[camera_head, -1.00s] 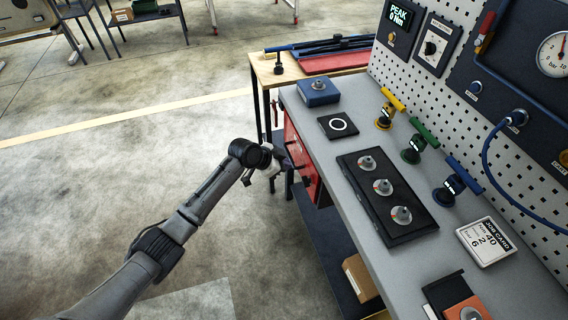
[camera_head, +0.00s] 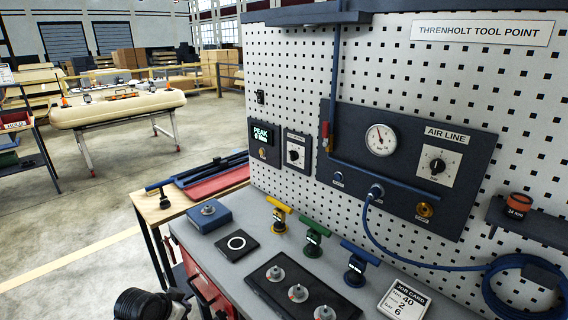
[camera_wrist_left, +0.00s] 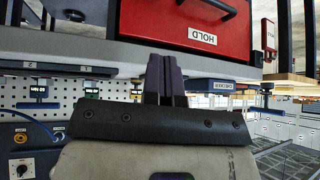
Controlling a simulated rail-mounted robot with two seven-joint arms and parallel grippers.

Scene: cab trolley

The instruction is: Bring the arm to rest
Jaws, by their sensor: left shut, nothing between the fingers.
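My left arm shows only at the bottom edge of the head view, where its black wrist (camera_head: 145,305) is cut off by the frame. It is beside the front of the grey workbench (camera_head: 190,238), near the red drawer (camera_head: 205,290). In the left wrist view my left gripper (camera_wrist_left: 166,75) has its dark fingers together with nothing between them. The red drawer front with a HOLD label (camera_wrist_left: 195,25) and dark handle is close to the fingers in that view. Whether they touch it I cannot tell. My right gripper is in neither view.
The bench carries a blue box (camera_head: 209,216), a black pad with a white ring (camera_head: 237,245), a black tray of several sockets (camera_head: 262,291), and yellow, green and blue-handled tools. A pegboard (camera_head: 400,80) with an air-line panel stands behind. Floor at left is open.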

